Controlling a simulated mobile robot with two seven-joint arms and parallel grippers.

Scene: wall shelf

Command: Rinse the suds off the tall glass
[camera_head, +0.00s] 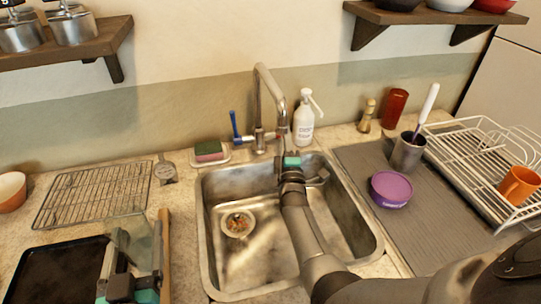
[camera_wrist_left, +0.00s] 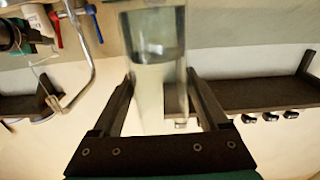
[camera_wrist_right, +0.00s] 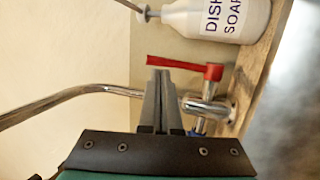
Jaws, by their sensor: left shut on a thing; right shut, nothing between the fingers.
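The tall clear glass (camera_head: 138,238) is at lower left in the head view, left of the sink. My left gripper (camera_head: 132,262) is shut around it; the left wrist view shows the glass (camera_wrist_left: 157,75) between both fingers. I cannot make out suds on it. The tap (camera_head: 262,100) stands behind the sink (camera_head: 222,263), its spout curving over the basin. My right gripper (camera_wrist_right: 160,78) is shut and empty at the tap, its tips close to the red handle (camera_wrist_right: 185,65); whether they touch is unclear. I see no clear water stream.
A soap bottle (camera_head: 303,122) stands right of the tap, a sponge (camera_head: 209,150) left of it. A cooling rack (camera_head: 95,193) and dark tray (camera_head: 52,272) lie left. A purple-lidded bowl (camera_head: 391,188), metal cup (camera_head: 407,154) and dish rack (camera_head: 470,160) stand right.

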